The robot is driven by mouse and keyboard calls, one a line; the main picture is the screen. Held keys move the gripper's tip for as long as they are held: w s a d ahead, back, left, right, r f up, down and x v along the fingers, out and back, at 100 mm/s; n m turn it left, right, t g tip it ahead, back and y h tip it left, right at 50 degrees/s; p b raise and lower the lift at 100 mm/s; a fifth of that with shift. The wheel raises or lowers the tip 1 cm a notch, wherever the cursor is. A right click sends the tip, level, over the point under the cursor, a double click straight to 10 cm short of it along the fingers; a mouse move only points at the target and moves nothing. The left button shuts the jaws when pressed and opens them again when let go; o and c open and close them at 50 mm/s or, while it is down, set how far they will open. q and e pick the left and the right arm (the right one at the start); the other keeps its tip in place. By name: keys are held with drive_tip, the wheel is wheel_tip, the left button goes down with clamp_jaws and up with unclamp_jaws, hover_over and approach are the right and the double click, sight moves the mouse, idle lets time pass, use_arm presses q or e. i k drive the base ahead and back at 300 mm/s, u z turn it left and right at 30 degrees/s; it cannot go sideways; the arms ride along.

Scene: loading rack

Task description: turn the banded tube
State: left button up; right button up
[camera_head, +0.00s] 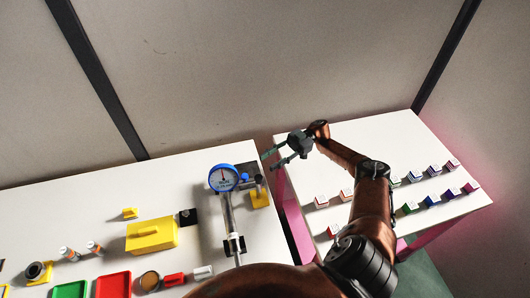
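Two small whitish tubes with orange-red parts stand or lean at the left of the white table: one tube (68,253) and another tube (95,247). They are small, and I cannot tell which is the banded one. My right gripper (273,160) is in the middle of the view, near the gap between the two tables. Its two fingers are apart and nothing shows between them. It is well to the right of both tubes and close to the gauge. My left gripper is not in view.
A blue-rimmed gauge (223,178) sits on a metal pipe (229,215). A yellow box (151,236), a green tray (70,290) and a red tray (113,285) are on the left table. Several coloured blocks (432,201) stand on the right table (400,140). My copper arm crosses that table.

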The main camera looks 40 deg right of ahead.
sight(233, 235)
drive_tip(key=k, duration=2)
